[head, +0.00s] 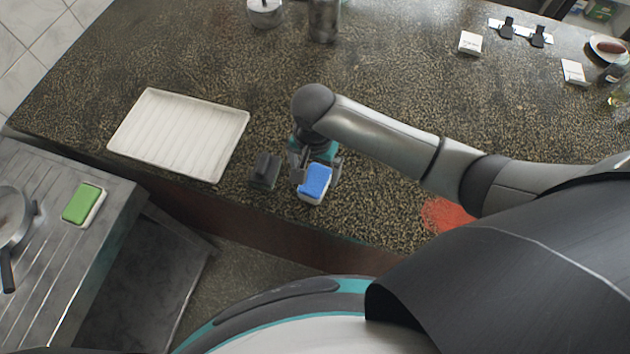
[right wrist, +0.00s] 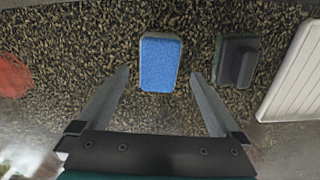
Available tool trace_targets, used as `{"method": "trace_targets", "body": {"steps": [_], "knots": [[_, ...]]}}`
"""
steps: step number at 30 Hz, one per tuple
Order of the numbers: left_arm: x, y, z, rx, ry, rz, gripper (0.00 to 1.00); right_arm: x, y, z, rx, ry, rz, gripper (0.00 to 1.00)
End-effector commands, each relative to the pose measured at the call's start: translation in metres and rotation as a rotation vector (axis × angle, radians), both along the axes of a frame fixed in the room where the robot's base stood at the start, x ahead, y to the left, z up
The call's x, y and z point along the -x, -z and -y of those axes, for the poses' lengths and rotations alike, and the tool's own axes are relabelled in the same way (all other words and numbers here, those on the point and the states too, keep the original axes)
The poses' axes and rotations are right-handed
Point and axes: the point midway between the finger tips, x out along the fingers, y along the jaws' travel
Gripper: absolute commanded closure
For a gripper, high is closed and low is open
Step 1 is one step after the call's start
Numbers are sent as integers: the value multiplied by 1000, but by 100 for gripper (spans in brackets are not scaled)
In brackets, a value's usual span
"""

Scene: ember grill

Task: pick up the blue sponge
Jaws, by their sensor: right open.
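The blue sponge (head: 315,181) has a blue top and a white lower layer. It lies on the speckled counter near its front edge. In the right wrist view the blue sponge (right wrist: 160,63) shows between and beyond my open fingertips. My right gripper (head: 318,170) is above and around the sponge's far end in the head view. It is open and empty, with one finger to each side in the right wrist view (right wrist: 158,75). I cannot tell how high above the sponge it is. My left gripper is not in view.
A dark grey block with a raised grip (head: 264,171) lies just left of the sponge. A white ribbed tray (head: 180,134) is farther left. A red patch (head: 446,214) is on the counter to the right. A green sponge (head: 84,203) lies on the left metal surface.

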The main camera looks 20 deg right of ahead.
Motion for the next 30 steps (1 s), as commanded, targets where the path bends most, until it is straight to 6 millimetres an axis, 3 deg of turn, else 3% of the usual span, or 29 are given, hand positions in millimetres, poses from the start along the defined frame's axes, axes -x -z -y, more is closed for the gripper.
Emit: {"method": "trace_targets", "body": {"steps": [4,12,21,30], "knots": [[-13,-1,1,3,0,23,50,2,12,0,1,0,-2,0],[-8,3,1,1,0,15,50,4,48,-1,0,-1,0,0],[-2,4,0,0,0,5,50,4,53,-1,0,-2,1,0],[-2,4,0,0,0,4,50,4,52,-1,-1,-1,1,31]]}}
